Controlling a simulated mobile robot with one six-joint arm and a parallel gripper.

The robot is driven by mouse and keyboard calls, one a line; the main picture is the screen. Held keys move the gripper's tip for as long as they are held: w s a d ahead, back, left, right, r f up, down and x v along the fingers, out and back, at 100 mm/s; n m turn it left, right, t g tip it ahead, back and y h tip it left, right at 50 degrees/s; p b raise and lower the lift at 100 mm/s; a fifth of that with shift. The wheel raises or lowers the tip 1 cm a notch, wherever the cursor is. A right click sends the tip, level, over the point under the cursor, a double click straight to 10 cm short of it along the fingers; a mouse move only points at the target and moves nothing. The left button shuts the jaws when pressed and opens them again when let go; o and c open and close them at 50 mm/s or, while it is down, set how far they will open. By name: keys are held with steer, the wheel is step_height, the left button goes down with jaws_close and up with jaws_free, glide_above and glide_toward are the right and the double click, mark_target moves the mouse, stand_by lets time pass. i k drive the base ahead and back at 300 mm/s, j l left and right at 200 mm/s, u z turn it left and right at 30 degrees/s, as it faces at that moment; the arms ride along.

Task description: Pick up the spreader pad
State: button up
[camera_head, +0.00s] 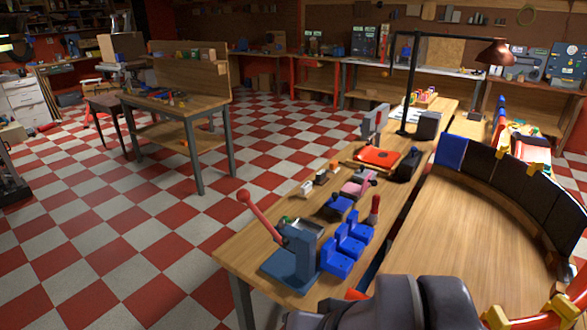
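I cannot tell for certain which thing is the spreader pad. Several small parts lie on the near wooden bench (262,254), among them blue angled blocks (340,262), a pink part (354,187) and small pale blocks (306,187). A large curved wall with dark panels (511,177), a blue end panel (451,151) and yellow clips (532,142) stands on the wooden surface at right. A yellow fitting on a red bar (495,316) is at the bottom right. Dark grey rounded links of my arm fill the bottom centre. My gripper's fingers do not show.
A blue-grey lever press (297,254) with a red handle stands at the bench's near corner. Another workbench (175,100) stands left. The checkered floor (150,215) between is open.

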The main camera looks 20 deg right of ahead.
mark_target(333, 168)
steer(key=i+j+u, duration=0.25)
steer(key=i+j, duration=0.2)
steer(key=i+j+u, duration=0.25)
steer(key=i+j, duration=0.25)
steer(key=i+j+u, duration=0.25)
steer(key=i+j, duration=0.2)
steer(key=i+j+u, duration=0.25)
steer(key=i, duration=0.4)
steer(key=i+l+z, duration=0.3)
steer(key=z, duration=0.15)
steer(key=i+l+z, duration=0.25)
steer(key=i+z, duration=0.2)
steer(key=i+l+z, duration=0.1)
steer(key=i+z, duration=0.2)
steer(key=z, duration=0.2)
steer(key=i+j+z, duration=0.1)
steer(key=i+z, duration=0.35)
steer(key=i+j+z, duration=0.15)
steer(key=i+z, duration=0.15)
steer(key=z, duration=0.15)
steer(key=i+j+z, duration=0.45)
steer(key=i+l+z, duration=0.4)
steer(key=i+z, duration=0.85)
steer(key=i, duration=0.15)
